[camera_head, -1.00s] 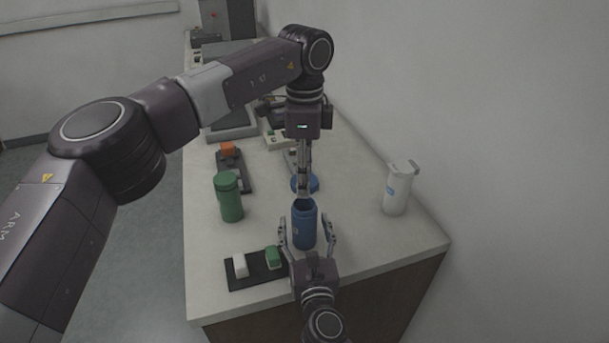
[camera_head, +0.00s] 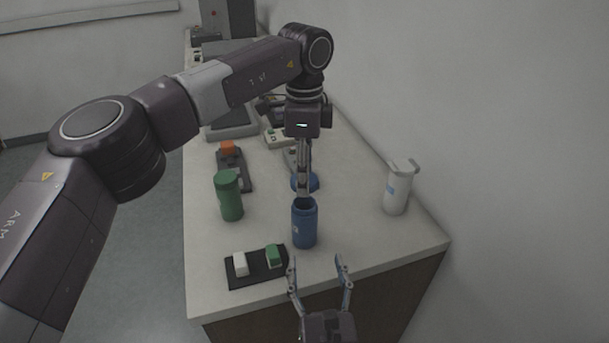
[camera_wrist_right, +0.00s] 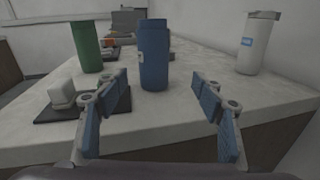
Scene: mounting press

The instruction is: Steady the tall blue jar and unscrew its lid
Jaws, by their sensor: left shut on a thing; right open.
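The tall blue jar (camera_head: 304,228) stands upright on the counter, its top uncovered and dark inside. In the right wrist view the jar (camera_wrist_right: 155,60) stands ahead, between and beyond the fingers. My left gripper (camera_head: 303,192) points straight down above the jar, shut on the round blue lid (camera_head: 313,182). The near finger hides part of the lid. The lid looks apart from the jar, but the exact gap is unclear. My right gripper (camera_head: 317,262) is open and empty, in front of the jar and clear of it. Its fingers also show in the right wrist view (camera_wrist_right: 158,82).
A green jar (camera_head: 229,197) stands left of the blue jar, and a white lidded jar (camera_head: 397,190) stands right. A black tray (camera_head: 254,278) with a white and a green block lies front left. The counter (camera_head: 365,240) is bare at front right.

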